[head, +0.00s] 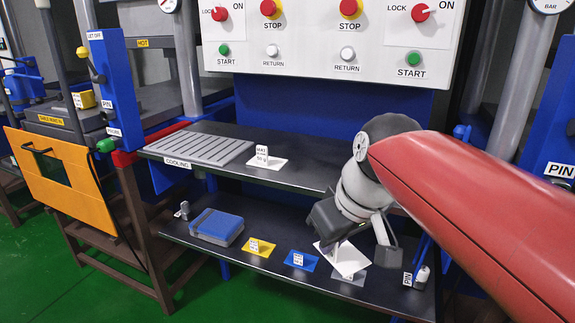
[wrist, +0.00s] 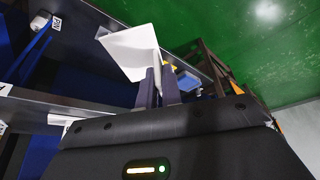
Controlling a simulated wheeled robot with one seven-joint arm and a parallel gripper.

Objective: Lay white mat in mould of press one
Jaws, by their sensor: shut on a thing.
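My gripper (head: 340,243) is shut on a white mat (head: 348,260), a thin square sheet, and holds it tilted above the right part of the lower shelf. In the wrist view the mat (wrist: 130,50) is pinched at its lower edge between the fingers (wrist: 158,85) and looks bent. A press (head: 75,115) with blue posts and an orange guard (head: 58,180) stands at the left, and part of another press shows at the right edge. I cannot tell which one is press one. No mould is clearly visible.
The upper shelf (head: 310,172) holds a grooved cooling plate (head: 200,148) and a tagged white plate (head: 268,163). The lower shelf (head: 275,262) carries a blue box (head: 217,227), a yellow mat (head: 258,248), a blue mat (head: 300,261) and a grey mat (head: 352,278). A control panel (head: 330,50) hangs above.

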